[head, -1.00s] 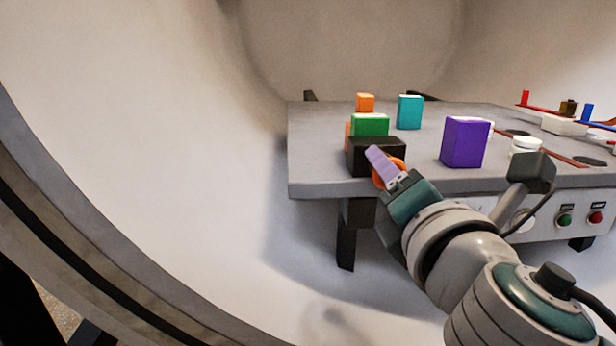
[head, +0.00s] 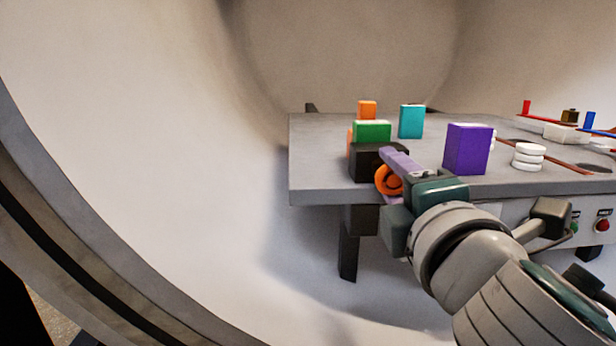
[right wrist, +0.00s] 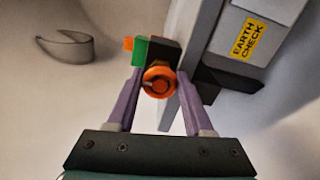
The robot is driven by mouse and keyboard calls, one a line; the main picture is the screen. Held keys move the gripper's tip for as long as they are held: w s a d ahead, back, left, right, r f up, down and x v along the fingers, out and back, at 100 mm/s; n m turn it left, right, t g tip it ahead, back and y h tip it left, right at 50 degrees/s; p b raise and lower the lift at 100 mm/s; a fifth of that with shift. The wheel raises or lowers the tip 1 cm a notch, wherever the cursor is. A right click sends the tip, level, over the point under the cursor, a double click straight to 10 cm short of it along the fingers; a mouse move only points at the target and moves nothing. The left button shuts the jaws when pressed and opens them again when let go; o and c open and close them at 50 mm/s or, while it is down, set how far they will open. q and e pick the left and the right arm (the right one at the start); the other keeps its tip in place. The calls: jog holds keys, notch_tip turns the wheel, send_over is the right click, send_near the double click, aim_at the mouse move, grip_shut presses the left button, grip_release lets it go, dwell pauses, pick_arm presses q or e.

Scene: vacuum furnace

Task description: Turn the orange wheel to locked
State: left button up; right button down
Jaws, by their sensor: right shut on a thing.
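The orange wheel (head: 382,181) is mounted on the front of a black block (head: 366,164) at the table's front left corner. In the right wrist view the wheel (right wrist: 158,86) faces the camera between two lilac fingers. My right gripper (right wrist: 159,76) is shut on the orange wheel, one finger on each side. In the head view my right gripper (head: 390,177) reaches in from the right, its upper finger above the wheel, the other finger mostly hidden. No locked mark or pointer can be read. My left gripper is not in view.
A green block (head: 372,131), an orange block (head: 367,109), a teal block (head: 411,121) and a purple block (head: 467,149) stand on the grey table (head: 320,165). White discs (head: 528,157) are stacked farther right. The curved chamber wall lies left of the table.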

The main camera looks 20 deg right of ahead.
dwell(0.3)
jog(key=shift+c, duration=1.4)
grip_release()
jog(key=b+v, duration=0.1)
jog(key=v, duration=0.9)
